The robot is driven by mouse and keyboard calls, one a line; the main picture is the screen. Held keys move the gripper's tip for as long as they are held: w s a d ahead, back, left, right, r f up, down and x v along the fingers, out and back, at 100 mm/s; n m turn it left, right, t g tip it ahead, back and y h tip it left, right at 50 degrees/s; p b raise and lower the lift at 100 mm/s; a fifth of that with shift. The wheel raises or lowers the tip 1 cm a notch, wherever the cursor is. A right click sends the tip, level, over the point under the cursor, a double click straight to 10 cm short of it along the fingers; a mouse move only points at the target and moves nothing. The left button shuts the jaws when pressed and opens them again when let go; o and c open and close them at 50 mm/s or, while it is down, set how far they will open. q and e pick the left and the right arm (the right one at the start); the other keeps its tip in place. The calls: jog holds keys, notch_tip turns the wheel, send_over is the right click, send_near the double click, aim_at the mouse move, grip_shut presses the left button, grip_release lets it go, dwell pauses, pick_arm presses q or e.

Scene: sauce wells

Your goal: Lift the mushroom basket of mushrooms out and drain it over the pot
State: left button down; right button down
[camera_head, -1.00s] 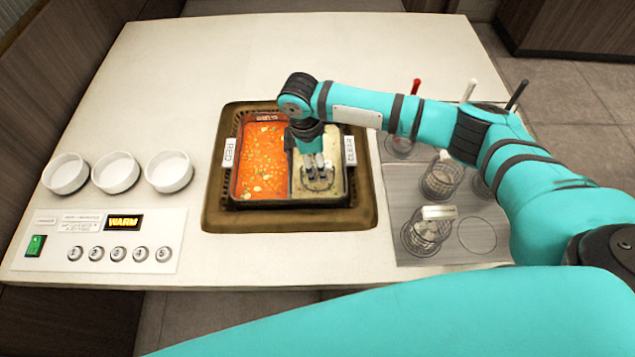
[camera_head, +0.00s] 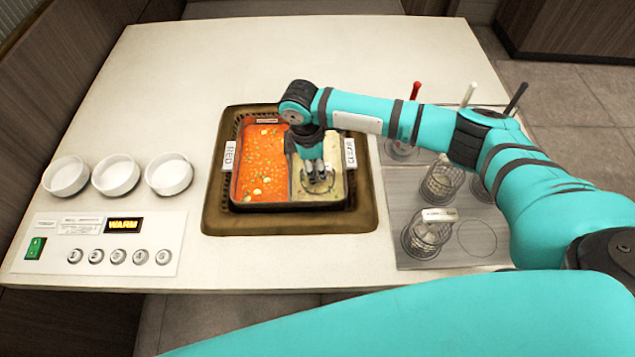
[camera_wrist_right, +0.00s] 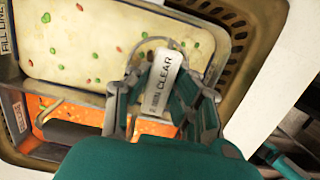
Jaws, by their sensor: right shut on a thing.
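The pot (camera_head: 290,206) is a dark divided vessel with red broth (camera_head: 262,165) on the left and pale broth (camera_head: 337,194) on the right. A round wire basket (camera_head: 312,190) sits in the pale side, mostly hidden by my gripper and the broth; its contents cannot be made out. My right gripper (camera_head: 317,182) points down over it. In the right wrist view, its fingers (camera_wrist_right: 160,100) are closed on the basket's handle, beside a white tag (camera_wrist_right: 163,82) reading "8 MIN CLEAR". The basket's rim (camera_wrist_right: 150,42) shows around the tag. My left gripper is out of view.
A brown surround (camera_head: 225,222) frames the pot. To the right, a grey tray (camera_head: 470,258) holds several wire baskets, one (camera_head: 428,236) near its front. Handles coloured red, white and black rise at its back. White bowls (camera_head: 117,174) and a control panel (camera_head: 105,245) are left.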

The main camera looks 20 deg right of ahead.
jog(key=shift+r, duration=0.1)
notch_tip(320, 180, up, 10)
jog(key=shift+f+b, duration=0.1)
jog(key=shift+b, duration=0.2)
dwell(0.3)
jog(key=shift+r+p, duration=0.9)
jog(key=shift+p, duration=0.45)
jog(key=shift+w, duration=0.1)
